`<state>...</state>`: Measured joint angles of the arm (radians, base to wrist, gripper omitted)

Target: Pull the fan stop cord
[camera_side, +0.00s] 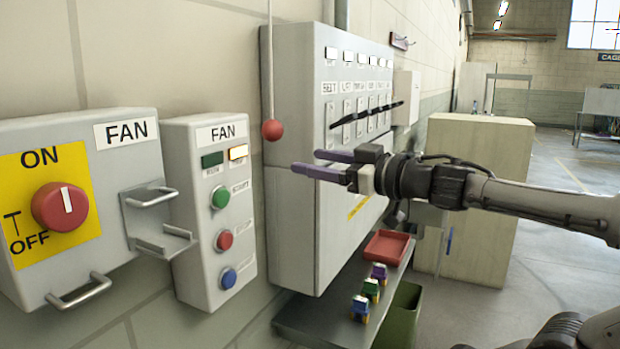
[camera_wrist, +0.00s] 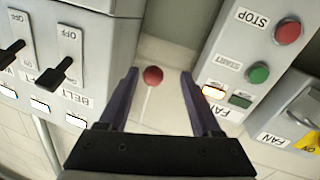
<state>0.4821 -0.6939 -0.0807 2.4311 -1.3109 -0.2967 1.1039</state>
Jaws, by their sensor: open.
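A red ball (camera_side: 272,130) hangs at the end of a thin pale cord (camera_side: 270,60) in front of the wall. My gripper (camera_side: 304,161) is open and empty. In the side view its purple fingertips point left, to the right of the ball and a little below it, with a visible gap. In the wrist view, which looks upside down, the ball (camera_wrist: 153,75) appears in the gap between the two fingers (camera_wrist: 160,73). No contact with the ball shows. The upper end of the cord is out of view.
A FAN button box (camera_side: 210,215) and a FAN box with a red ON/OFF knob (camera_side: 60,207) are at left. A large grey switch panel (camera_side: 291,220) with black levers stands behind my gripper.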

